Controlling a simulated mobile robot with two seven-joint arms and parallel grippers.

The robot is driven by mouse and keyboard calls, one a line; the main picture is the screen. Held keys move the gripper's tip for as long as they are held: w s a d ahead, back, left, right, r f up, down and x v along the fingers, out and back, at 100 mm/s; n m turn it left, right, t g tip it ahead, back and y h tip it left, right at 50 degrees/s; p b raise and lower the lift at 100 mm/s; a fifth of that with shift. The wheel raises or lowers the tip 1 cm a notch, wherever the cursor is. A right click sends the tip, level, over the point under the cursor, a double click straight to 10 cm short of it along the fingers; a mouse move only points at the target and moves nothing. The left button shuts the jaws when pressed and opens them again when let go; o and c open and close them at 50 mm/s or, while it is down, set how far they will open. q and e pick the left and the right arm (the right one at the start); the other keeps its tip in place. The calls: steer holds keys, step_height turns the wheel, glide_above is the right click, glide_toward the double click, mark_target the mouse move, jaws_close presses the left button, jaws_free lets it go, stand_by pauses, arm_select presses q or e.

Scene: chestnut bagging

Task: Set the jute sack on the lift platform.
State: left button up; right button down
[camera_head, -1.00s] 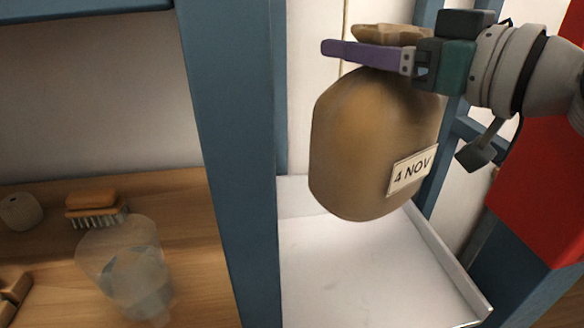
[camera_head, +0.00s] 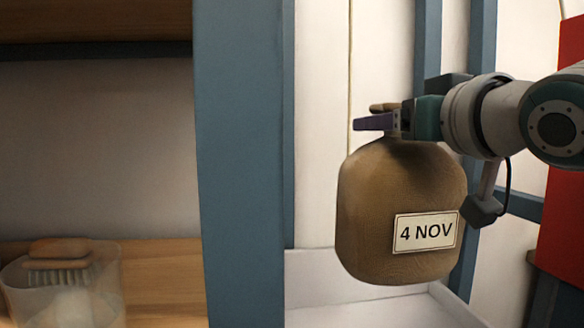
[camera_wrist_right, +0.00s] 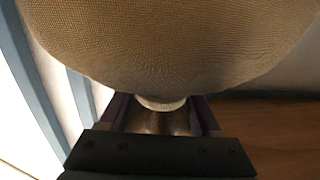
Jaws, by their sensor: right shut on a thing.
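The jute sack (camera_head: 385,235) is brown and rounded, with a "4 NOV" label on its front. My right gripper (camera_head: 375,122) is shut on the sack's neck and holds it roughly upright. The sack's body fills the top of the right wrist view (camera_wrist_right: 175,45), with its neck between the fingers. The white tray-like lift platform (camera_head: 325,312) is low behind and below the sack. The sack hides part of it, and I cannot tell how large the gap between them is. My left gripper is out of view.
A blue post (camera_head: 240,170) stands just left of the platform. Left of it is a wooden shelf (camera_head: 165,285) with a brush (camera_head: 60,252) and a clear container (camera_head: 95,305). A red panel (camera_head: 565,190) is at the far right, beside blue frame bars.

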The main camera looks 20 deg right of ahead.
step_height(320, 180, down, 19)
steer(key=b, duration=0.6)
steer(key=shift+b, duration=0.4)
steer(key=shift+f, duration=0.15)
steer(key=shift+f, duration=0.15)
steer(key=shift+c, duration=0.5)
jaws_free()
steer(key=shift+f, duration=0.1)
